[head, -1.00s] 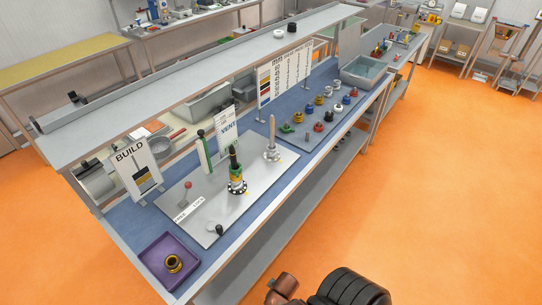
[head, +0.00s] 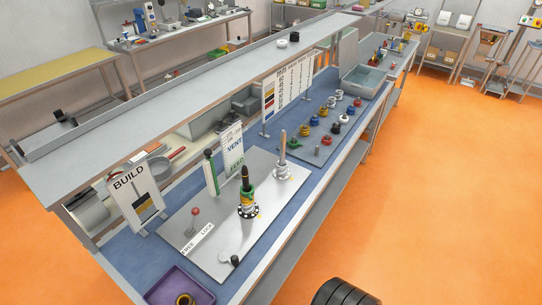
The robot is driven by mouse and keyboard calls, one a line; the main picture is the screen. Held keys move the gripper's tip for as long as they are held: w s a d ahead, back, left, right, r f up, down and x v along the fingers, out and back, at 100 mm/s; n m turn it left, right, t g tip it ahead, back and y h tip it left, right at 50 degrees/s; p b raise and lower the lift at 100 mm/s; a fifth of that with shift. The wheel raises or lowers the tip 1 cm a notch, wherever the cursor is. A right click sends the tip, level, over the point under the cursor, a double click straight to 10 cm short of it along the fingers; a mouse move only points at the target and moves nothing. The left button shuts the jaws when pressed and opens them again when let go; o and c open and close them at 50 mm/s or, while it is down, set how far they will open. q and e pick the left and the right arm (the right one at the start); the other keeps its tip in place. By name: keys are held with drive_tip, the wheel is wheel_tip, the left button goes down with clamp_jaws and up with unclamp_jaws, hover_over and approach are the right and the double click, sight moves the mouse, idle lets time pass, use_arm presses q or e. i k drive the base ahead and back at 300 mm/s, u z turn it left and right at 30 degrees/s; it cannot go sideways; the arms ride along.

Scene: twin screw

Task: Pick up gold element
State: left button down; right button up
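A gold ring-shaped element (head: 185,299) with a dark centre lies in the purple tray (head: 199,284) at the bottom left of the head view, partly cut off by the picture's lower edge. A small yellow or gold element (head: 324,113) stands in the group of coloured elements at the back right of the bench. On the metal plate (head: 208,222), one dark-tipped shaft carries green and gold-looking parts (head: 247,198); a second, pale shaft (head: 282,160) stands behind it. Neither of my grippers is in view.
A red-knobbed lever (head: 195,212) stands on the plate.

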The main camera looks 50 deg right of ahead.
sight(304, 133)
drive_tip(key=i, duration=0.05)
drive_tip(key=z, duration=1.4)
